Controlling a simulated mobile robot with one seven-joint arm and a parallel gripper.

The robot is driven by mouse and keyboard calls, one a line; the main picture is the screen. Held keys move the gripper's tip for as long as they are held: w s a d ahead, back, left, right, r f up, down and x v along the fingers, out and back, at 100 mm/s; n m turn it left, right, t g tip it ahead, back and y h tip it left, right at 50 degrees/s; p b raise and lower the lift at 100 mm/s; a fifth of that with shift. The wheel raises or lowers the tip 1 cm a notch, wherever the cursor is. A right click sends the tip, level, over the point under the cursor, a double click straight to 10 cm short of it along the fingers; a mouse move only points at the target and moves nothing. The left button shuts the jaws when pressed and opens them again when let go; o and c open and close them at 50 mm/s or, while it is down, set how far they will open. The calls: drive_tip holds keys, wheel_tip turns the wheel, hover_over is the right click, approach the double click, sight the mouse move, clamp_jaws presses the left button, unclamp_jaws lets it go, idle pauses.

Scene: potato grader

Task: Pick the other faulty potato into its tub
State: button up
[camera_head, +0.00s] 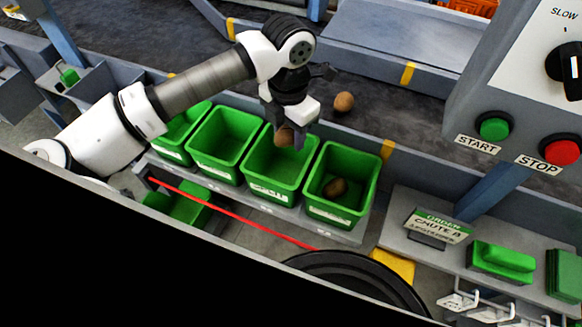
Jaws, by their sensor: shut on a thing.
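My gripper (287,122) is shut on a brown potato (284,137). It holds the potato over the third green tub from the left (251,169), close to that tub's back rim. The fingertips are partly hidden, so the exact grip is hard to see. A second potato (335,187) lies in the rightmost green tub (367,187). A third potato (344,102) lies on the dark belt (385,112) behind the tubs.
Two more green tubs (217,146) stand to the left in the same row. A control box with a green START button (495,128) and a red STOP button (560,152) hangs at the right. A grey rail runs between belt and tubs. A sign (437,228) stands on a shelf at lower right.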

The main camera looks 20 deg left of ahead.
wheel_tip(320, 180, down, 6)
drive_tip(key=shift+r+b, duration=0.25)
drive_tip(key=shift+b, duration=0.8)
drive_tip(key=o, duration=1.1)
wheel_tip(320, 180, up, 14)
drive_tip(key=shift+f+b, duration=0.1)
drive_tip(key=shift+b, duration=1.15)
